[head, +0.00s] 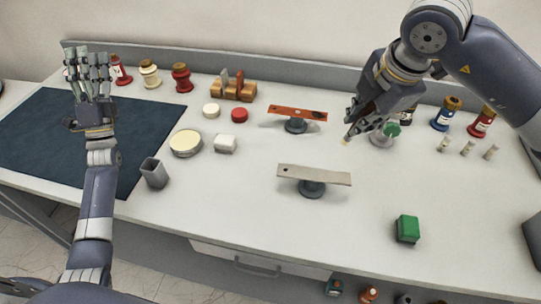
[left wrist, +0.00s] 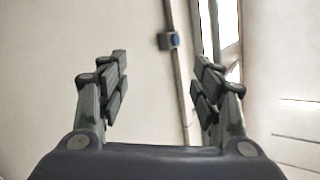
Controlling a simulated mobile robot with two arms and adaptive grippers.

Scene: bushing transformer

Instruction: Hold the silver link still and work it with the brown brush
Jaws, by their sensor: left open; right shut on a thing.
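The silver link (head: 325,177) is a flat pale bar with a hole near its left end. It lies across a dark round stand (head: 312,189) in the middle of the table. My right gripper (head: 352,128) is behind and to the right of it, apart from it, shut on what appears to be the brown brush (head: 345,141); only a small pale tip shows below the fingers. My left gripper (head: 90,75) is open and empty, raised at the far left, well away from the link. Its spread fingers also show in the left wrist view (left wrist: 160,85).
An orange link (head: 297,113) on a similar stand is behind the silver one. A green block (head: 408,229) is at front right. A grey cup (head: 154,172), round tin (head: 186,142) and white block (head: 225,143) are at left. Spools and bottles line the back.

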